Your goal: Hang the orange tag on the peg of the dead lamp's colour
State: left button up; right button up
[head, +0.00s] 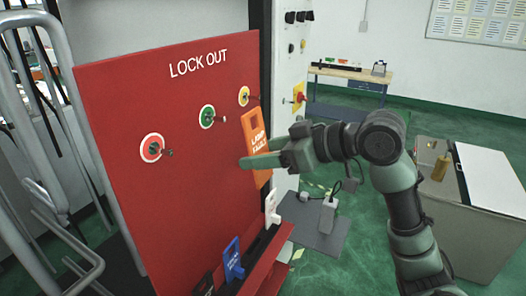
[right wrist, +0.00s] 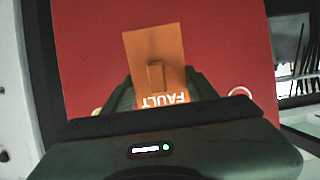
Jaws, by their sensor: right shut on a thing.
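My right gripper (head: 258,160) is shut on the orange tag (head: 252,122), lettered "LAMP FAULT". The tag is upright in front of the red "LOCK OUT" board (head: 120,100), its top just below the yellow-ringed peg (head: 244,96). I cannot tell whether it touches the peg. The green-ringed peg (head: 207,116) and the red-ringed peg (head: 152,148) are further left, both bare. In the right wrist view the tag (right wrist: 155,45) shows between the fingers (right wrist: 158,85), with the board behind. No lit or dead lamp can be made out. My left gripper is out of view.
A white tag (head: 271,207) and a blue tag (head: 233,260) stand in the ledge (head: 262,250) below the board. A cabinet side with a yellow and red switch (head: 299,97) is behind the board's right edge. Metal tubes (head: 60,110) stand left. A grey cabinet (head: 475,225) is at right.

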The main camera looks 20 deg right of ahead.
jog(key=shift+w+a, duration=0.45)
jog(key=shift+w+a+f, duration=0.15)
jog(key=shift+w+a, duration=0.5)
jog(key=shift+w, duration=0.2)
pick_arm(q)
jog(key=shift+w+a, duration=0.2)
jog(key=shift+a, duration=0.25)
pick_arm(e)
jog(key=shift+r+x, duration=0.2)
jog(key=shift+x, duration=1.1)
jog(key=shift+r+x, duration=0.15)
jog(key=shift+x, duration=1.15)
jog(key=shift+w+a, duration=0.1)
jog(key=o, duration=1.4)
jog(key=shift+o, duration=0.2)
